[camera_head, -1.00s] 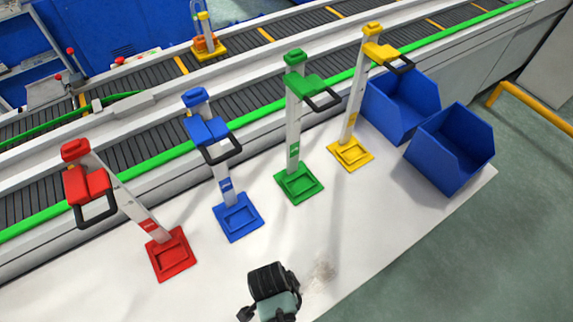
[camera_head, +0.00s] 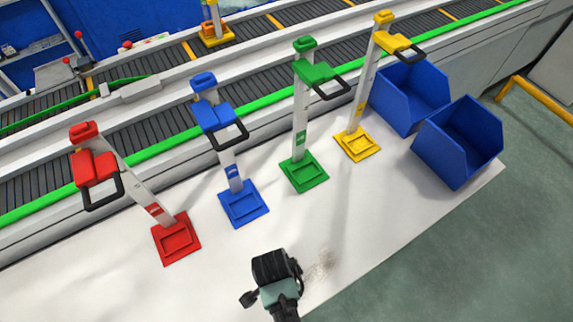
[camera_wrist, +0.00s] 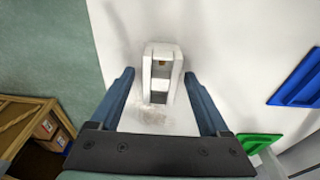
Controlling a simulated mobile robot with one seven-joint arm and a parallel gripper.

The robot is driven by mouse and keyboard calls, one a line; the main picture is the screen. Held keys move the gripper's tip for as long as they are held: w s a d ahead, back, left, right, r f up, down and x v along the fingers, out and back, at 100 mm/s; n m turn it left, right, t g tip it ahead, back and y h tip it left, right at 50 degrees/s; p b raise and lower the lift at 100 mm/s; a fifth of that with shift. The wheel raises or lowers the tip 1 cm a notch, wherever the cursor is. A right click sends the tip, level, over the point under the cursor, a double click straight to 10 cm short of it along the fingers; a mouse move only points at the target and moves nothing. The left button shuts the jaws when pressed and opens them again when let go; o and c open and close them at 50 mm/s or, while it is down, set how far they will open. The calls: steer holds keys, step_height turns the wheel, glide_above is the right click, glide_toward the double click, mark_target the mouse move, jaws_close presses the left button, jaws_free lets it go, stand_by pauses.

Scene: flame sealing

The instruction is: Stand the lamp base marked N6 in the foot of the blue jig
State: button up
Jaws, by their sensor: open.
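The blue jig has a square blue foot (camera_head: 243,204) on the white table, a pale upright post and a blue head with a black handle. Its foot looks empty. My gripper (camera_wrist: 159,74) is open in the wrist view, its two fingers apart. In the head view my wrist (camera_head: 275,270) is in front of the blue jig, and the piece is hidden.
A red jig (camera_head: 176,240) stands left of the blue one, its post leaning. A green jig (camera_head: 304,174) and a yellow jig (camera_head: 357,146) stand to the right. Two blue bins (camera_head: 458,150) are at the table's right end. A conveyor (camera_head: 150,115) runs behind.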

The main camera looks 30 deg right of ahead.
step_height(320, 180, up, 12)
steer(key=a, duration=0.1)
steer(key=shift+a+f, duration=0.15)
steer(key=shift+a, duration=0.25)
stand_by(0.4)
